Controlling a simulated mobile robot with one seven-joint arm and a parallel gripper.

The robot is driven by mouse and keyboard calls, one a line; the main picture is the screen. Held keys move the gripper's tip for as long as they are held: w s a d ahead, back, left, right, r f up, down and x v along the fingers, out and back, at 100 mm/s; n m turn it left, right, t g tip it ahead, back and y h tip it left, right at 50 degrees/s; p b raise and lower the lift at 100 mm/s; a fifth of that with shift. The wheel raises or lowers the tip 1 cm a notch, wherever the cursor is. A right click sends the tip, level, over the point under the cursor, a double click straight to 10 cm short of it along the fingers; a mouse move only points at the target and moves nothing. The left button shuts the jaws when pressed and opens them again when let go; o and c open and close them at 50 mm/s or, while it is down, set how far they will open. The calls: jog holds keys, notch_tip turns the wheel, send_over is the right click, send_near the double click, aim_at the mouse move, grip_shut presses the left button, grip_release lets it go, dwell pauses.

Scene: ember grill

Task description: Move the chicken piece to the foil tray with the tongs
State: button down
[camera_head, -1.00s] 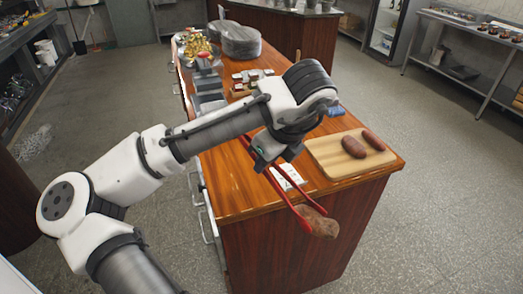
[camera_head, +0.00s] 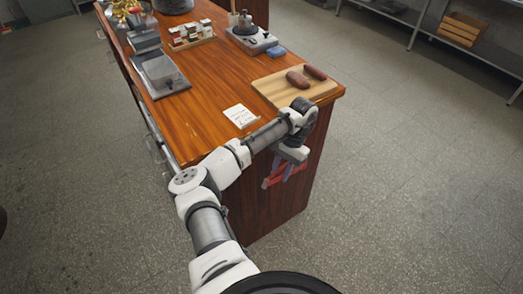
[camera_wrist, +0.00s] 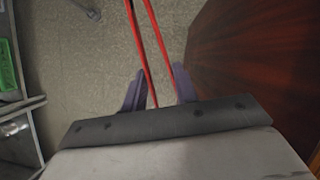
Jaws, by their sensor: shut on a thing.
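My gripper (camera_head: 287,168) hangs low beside the near end of the wooden counter, below its top. It is shut on the red tongs (camera_head: 271,181). In the wrist view, the tongs (camera_wrist: 154,40) run up between my gripper's fingers (camera_wrist: 157,92) and leave the picture at the top, so their tips are hidden. The chicken piece does not show in either current view. I cannot make out a foil tray for certain.
The counter (camera_head: 215,75) has a wooden board (camera_head: 268,90) with two brown sausage-like pieces (camera_head: 298,80), a white card (camera_head: 240,116), a grey appliance (camera_head: 160,75) and a rack of small jars (camera_head: 190,35). Open grey floor (camera_head: 420,190) lies to the right.

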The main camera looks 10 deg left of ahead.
jog(key=s+d+f+n+h+b, duration=0.1)
jog(key=f+b, duration=0.3)
jog(key=f, duration=0.7)
jog(key=d+f+n+b, duration=0.4)
jog(key=f, duration=0.6)
jog(key=shift+s+f+g+h, duration=0.3)
jog(key=shift+s+f+h, duration=0.05)
jog(key=shift+s+h, duration=0.05)
jog(key=shift+a+f+b, duration=0.1)
jog(key=shift+b, duration=0.2)
